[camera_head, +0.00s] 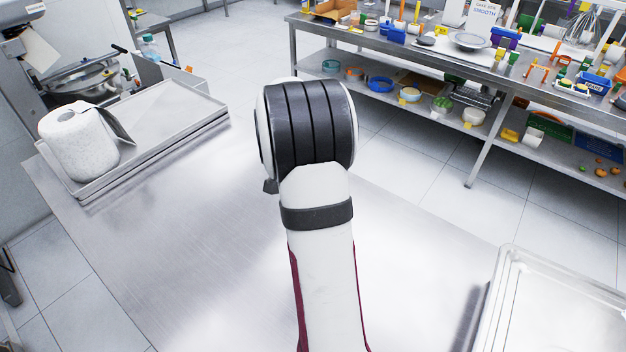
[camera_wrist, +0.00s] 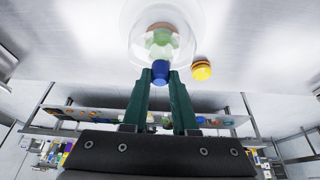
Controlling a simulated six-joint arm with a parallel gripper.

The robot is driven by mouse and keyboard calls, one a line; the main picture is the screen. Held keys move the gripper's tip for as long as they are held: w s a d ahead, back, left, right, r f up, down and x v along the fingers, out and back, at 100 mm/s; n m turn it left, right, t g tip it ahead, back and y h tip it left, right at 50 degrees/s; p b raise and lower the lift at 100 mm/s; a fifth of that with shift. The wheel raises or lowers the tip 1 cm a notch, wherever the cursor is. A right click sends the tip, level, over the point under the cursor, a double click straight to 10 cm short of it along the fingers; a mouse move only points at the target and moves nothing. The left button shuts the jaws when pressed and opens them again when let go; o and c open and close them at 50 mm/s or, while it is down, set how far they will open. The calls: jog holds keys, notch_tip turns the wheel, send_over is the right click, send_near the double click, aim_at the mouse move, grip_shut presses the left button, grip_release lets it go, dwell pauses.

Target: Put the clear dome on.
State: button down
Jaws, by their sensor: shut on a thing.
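In the wrist view, my gripper (camera_wrist: 160,74) has its two green fingers shut on a blue knob (camera_wrist: 160,68). The knob appears to belong to the clear dome (camera_wrist: 139,45), a see-through round shape just beyond the fingertips. A pale green thing and an orange-brown rounded thing show through the dome; I cannot tell whether they are under it or part of it. Whether the dome touches anything is unclear. In the head view, my own arm hides the gripper and dome.
A small yellow-orange round thing (camera_wrist: 202,70) lies beside the dome on the metal table (camera_head: 150,230). A tray (camera_head: 160,125) with a white paper roll (camera_head: 78,142) is at left. A clear-edged tray (camera_head: 560,300) is at lower right. A crowded shelf bench (camera_head: 400,55) stands behind.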

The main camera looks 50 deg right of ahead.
jog(key=shift+f, duration=0.1)
jog(key=c, duration=0.6)
grip_release()
jog(key=v, duration=1.5)
jog(key=shift+r, duration=0.4)
jog(key=shift+a, duration=0.1)
